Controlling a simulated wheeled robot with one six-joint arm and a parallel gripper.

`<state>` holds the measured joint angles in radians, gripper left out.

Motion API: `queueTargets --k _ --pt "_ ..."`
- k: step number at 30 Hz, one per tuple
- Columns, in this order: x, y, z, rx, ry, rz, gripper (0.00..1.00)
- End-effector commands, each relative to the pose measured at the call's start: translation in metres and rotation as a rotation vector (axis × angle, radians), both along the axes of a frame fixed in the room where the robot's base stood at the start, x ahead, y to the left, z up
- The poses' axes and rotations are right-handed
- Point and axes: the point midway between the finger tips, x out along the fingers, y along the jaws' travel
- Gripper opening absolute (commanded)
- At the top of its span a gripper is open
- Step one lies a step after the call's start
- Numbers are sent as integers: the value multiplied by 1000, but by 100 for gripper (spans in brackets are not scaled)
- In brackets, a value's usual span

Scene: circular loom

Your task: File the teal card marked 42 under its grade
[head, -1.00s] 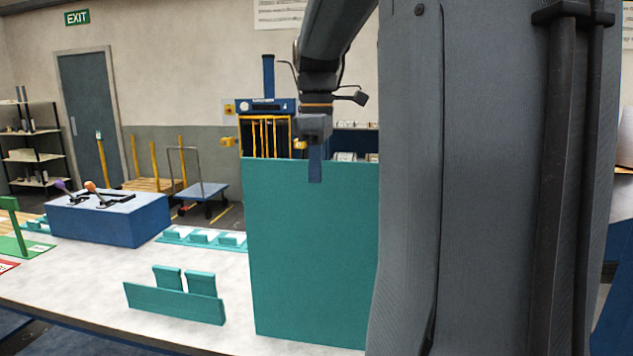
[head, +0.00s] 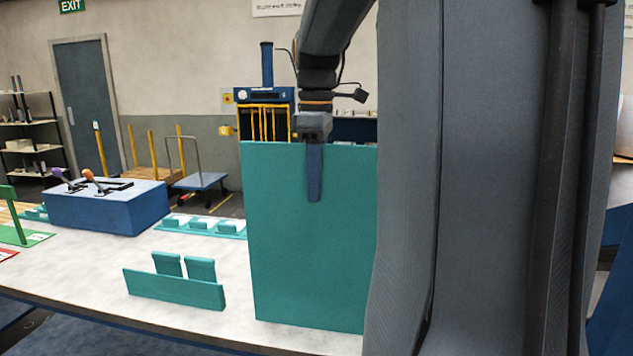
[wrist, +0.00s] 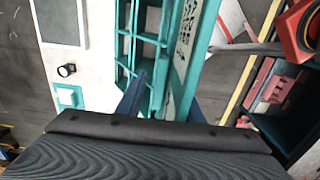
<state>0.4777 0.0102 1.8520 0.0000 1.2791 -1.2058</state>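My gripper (head: 314,196) points down at a tall teal panel (head: 300,245) that stands upright on the table; one blue finger shows in front of its upper part. In the wrist view the two blue fingers of my gripper (wrist: 165,97) are apart, with a teal strip bearing black marks (wrist: 185,50) between or just beyond them. The marks are too small to read. Teal compartments (wrist: 140,50) lie beside that strip. Two small teal pieces (head: 167,264) stand behind a low teal bar (head: 175,289) on the table. I cannot make out which piece is marked 42.
A blue box with levers (head: 110,208) and a row of teal holders (head: 199,228) stand farther back on the pale table (head: 90,265). Green (head: 22,238) and red (head: 6,254) pieces are at the left edge. My grey column hides the right side.

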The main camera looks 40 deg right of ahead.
Motion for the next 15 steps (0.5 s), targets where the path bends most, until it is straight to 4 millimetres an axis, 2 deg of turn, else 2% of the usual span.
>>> queueTargets --k 5,15 --pt "1 0 9 -1 -1 0 33" --pt "1 0 61 -2 -3 0 33"
